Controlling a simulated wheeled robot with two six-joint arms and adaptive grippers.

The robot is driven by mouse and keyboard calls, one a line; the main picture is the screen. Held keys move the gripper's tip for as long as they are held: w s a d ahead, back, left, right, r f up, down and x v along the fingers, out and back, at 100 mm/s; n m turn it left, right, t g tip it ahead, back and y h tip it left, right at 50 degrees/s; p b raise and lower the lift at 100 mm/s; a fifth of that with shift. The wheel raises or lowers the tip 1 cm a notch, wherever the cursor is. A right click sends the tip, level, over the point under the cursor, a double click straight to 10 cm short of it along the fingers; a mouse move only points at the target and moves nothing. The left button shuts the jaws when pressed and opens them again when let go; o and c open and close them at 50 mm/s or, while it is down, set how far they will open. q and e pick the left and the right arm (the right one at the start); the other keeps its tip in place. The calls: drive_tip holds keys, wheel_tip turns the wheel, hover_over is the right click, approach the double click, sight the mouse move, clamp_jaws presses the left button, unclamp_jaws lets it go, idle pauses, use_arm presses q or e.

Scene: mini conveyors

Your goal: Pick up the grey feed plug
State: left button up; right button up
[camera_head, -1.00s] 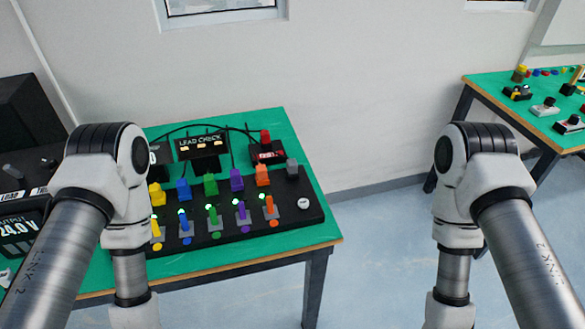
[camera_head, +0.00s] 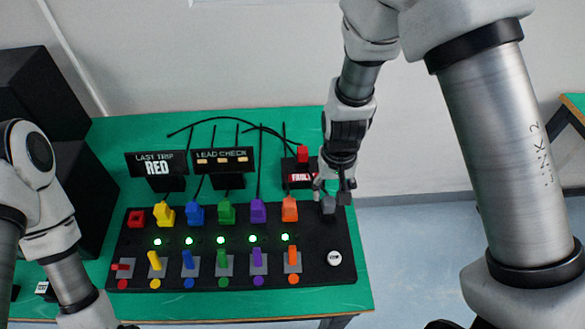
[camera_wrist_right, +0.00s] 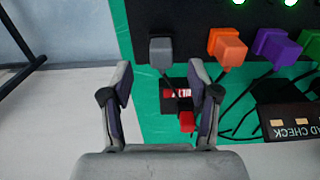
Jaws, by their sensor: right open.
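The grey feed plug (camera_head: 328,204) stands at the right end of the back row on the black panel (camera_head: 345,240), right of the orange plug (camera_head: 290,208). My right gripper (camera_head: 334,188) is right over it in the head view and partly covers it. In the right wrist view, the grey plug (camera_wrist_right: 160,52) lies just beyond the fingertips, centred between them. The right gripper (camera_wrist_right: 161,78) is open and empty, with no visible contact. My left arm shows at the lower left of the head view; its gripper is out of view.
Yellow, blue, green and purple plugs (camera_head: 258,210) stand left of the orange one. A red socket (camera_head: 136,217) is at the far left. A red-topped fault box (camera_head: 300,172) stands close behind the grey plug. Several levers (camera_head: 222,259) and a white button (camera_head: 334,258) are in front.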

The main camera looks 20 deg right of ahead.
sight(329, 202)
wheel_tip(329, 202, down, 4)
drive_tip(key=shift+a+p, duration=0.15)
drive_tip(key=shift+p, duration=0.75)
drive_tip(key=f, duration=0.3)
drive_tip(key=shift+w+d, duration=0.2)
drive_tip(key=shift+w, duration=0.2)
drive_tip(key=shift+s, duration=0.1)
drive_tip(key=shift+s+a+r, duration=0.1)
drive_tip(key=c, duration=0.3)
clamp_jaws()
